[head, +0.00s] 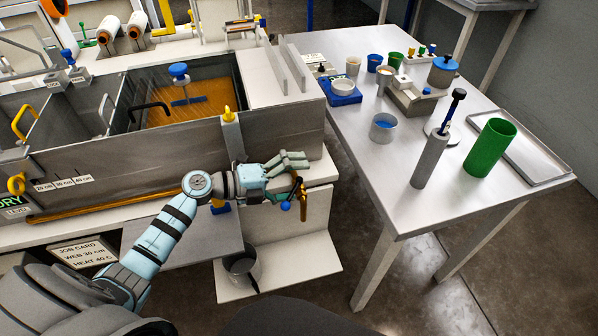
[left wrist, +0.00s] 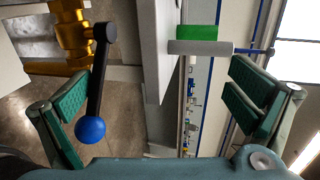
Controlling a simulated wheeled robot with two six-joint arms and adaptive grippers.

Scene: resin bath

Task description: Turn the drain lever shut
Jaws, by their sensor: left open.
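The drain lever is a black bar with a blue ball end (head: 286,206), below the front right of the resin bath (head: 130,150). It joins a brass valve (head: 301,186). In the left wrist view the lever (left wrist: 97,85) runs from the brass valve (left wrist: 72,30) at the top down to its blue ball. My left gripper (head: 287,178) is open at the valve. In the left wrist view its green-padded fingers (left wrist: 160,105) stand wide apart, with the lever nearer the left finger. I cannot tell whether they touch. My right gripper is not in view.
A grey bucket (head: 241,268) stands on the low white shelf (head: 310,262) below the valve. The white table (head: 400,190) to the right carries cups, a green cylinder (head: 490,147), a grey cylinder (head: 430,160) and a tray (head: 535,160). A floor gap separates bath and table.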

